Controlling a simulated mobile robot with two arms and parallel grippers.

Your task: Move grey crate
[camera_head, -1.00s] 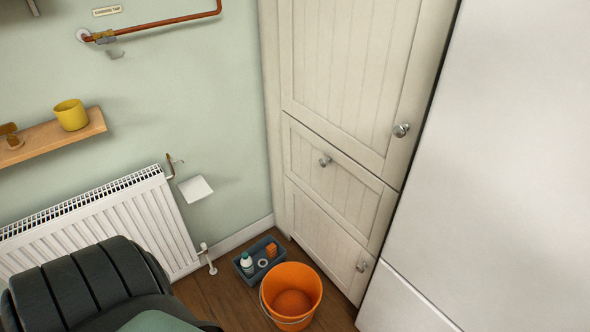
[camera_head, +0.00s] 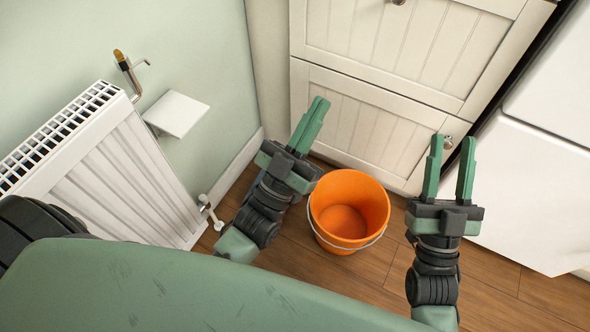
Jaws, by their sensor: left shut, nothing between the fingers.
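The grey crate does not show now; my left gripper and arm cover the floor to the left of the bucket, where it stood in the earlier view. My left gripper (camera_head: 315,108) is shut and empty, its fingers close together and pointing up toward the drawer front.
An orange bucket (camera_head: 348,208) stands on the wooden floor between my two grippers. A white radiator (camera_head: 125,175) and a small white shelf (camera_head: 176,113) are at the left. A cream drawer cabinet (camera_head: 385,110) and a white appliance (camera_head: 530,190) close off the back and right.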

